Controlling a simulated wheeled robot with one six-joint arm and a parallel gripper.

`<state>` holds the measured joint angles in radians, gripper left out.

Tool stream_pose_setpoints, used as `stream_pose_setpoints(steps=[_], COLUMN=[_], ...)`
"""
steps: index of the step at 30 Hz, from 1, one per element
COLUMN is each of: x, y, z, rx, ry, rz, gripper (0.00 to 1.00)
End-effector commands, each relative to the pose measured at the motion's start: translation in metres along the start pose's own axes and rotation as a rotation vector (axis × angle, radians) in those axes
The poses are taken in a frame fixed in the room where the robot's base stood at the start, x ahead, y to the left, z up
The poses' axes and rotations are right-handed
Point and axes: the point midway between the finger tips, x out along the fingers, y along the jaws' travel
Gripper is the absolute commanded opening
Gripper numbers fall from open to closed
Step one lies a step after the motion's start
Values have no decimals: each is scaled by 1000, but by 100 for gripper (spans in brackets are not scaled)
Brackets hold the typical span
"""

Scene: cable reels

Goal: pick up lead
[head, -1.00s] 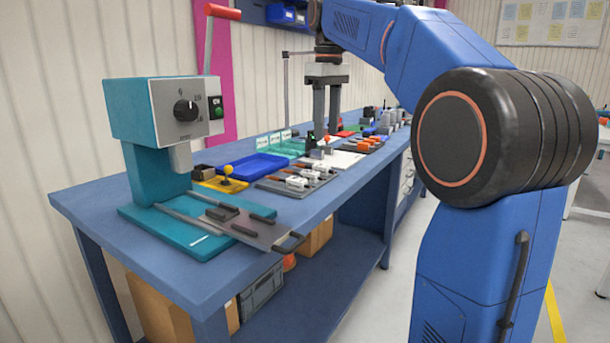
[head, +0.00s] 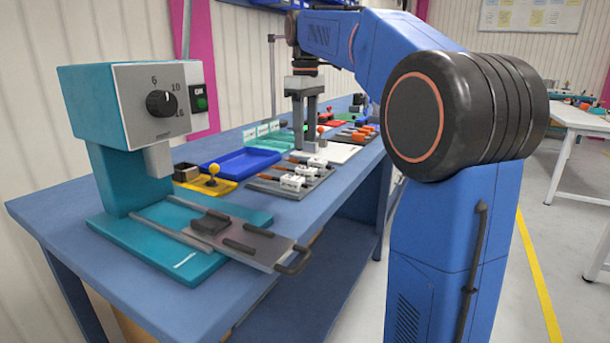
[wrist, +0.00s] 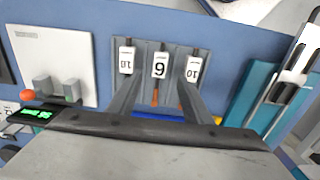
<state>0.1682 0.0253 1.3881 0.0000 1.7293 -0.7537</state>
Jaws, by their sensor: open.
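Three leads with white numbered blocks and orange ends lie side by side on a dark grey tray. In the wrist view they are the left lead (wrist: 126,60), the middle lead (wrist: 160,65) and the right lead (wrist: 193,69). The outer two read 10 and the middle one 6 or 9. The leads also show in the head view (head: 292,181), on the tray (head: 262,186). My gripper (head: 305,146) is open and empty, pointing down above the bench just behind the tray. In the wrist view my gripper's fingers (wrist: 160,88) straddle the line of the middle lead, apart from it.
A teal press (head: 110,110) with a dial and a sliding plate (head: 235,243) stands at the near left. A white plate (wrist: 55,65) with grey blocks is on the other side.

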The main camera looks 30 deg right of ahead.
Motion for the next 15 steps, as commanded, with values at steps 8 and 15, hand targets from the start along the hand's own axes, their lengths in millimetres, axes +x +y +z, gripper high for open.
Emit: stream_pose_setpoints(steps=[8,15], x=[37,51], y=[0,0], z=[0,0], rx=[0,0], ry=[0,0], rz=[0,0], gripper=[45,45])
